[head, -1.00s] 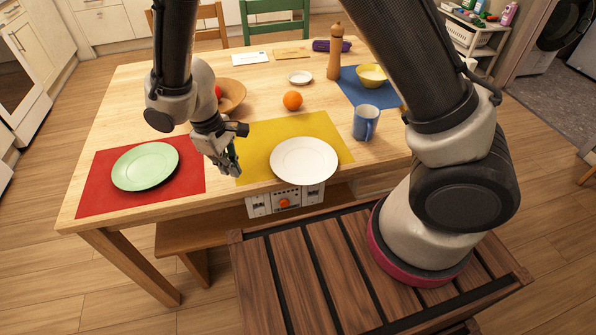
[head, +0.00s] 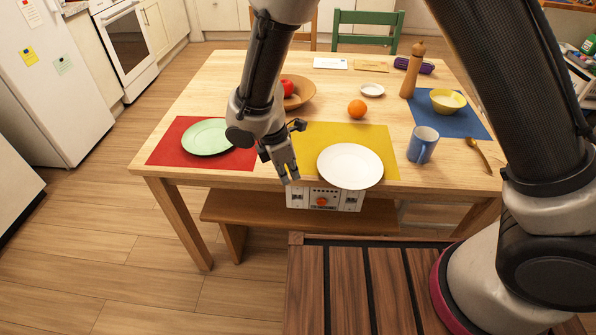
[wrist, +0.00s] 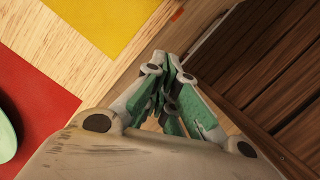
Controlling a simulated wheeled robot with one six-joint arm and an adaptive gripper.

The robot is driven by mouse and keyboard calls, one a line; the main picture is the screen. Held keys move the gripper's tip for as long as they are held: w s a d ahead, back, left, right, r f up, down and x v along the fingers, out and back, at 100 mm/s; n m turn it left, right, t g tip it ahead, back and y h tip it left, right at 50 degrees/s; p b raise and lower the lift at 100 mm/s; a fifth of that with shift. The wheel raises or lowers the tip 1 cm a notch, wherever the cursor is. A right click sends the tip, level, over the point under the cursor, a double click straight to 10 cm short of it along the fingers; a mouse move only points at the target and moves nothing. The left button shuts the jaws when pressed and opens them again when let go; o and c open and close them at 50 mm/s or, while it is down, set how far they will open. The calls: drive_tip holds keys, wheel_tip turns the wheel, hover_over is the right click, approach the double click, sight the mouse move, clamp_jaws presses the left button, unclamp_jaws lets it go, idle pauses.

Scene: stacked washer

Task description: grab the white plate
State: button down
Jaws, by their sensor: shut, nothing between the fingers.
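The white plate (head: 350,166) lies on the yellow placemat (head: 318,135) at the table's near edge in the head view. It slightly overhangs the mat's near side. My gripper (head: 289,176) is left of the plate, near the table's front edge, pointing down. It is apart from the plate, and its fingers are shut and empty. In the wrist view the green-sided fingers (wrist: 172,75) meet, with a corner of the yellow mat (wrist: 105,22) ahead. The plate does not show in the wrist view.
A green plate (head: 207,136) on a red placemat (head: 172,148) is left of my gripper. A blue mug (head: 422,146) stands right of the white plate, and an orange (head: 357,109) lies behind it. A bench (head: 240,213) is below the table edge.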

sight(324, 173)
drive_tip(key=w+d, duration=0.1)
drive_tip(key=d, duration=0.2)
drive_tip(key=w+d, duration=0.1)
drive_tip(key=d, duration=0.2)
drive_tip(key=w+d, duration=0.2)
drive_tip(key=d, duration=0.1)
drive_tip(key=shift+w, duration=0.1)
drive_tip(key=shift+x, duration=0.8)
drive_tip(key=shift+a, duration=0.1)
drive_tip(key=shift+s+a, duration=0.3)
drive_tip(key=shift+a, duration=0.35)
drive_tip(key=shift+s+a, duration=0.35)
drive_tip(key=shift+a, duration=0.3)
drive_tip(key=shift+s+a, duration=0.3)
drive_tip(key=shift+a, duration=0.3)
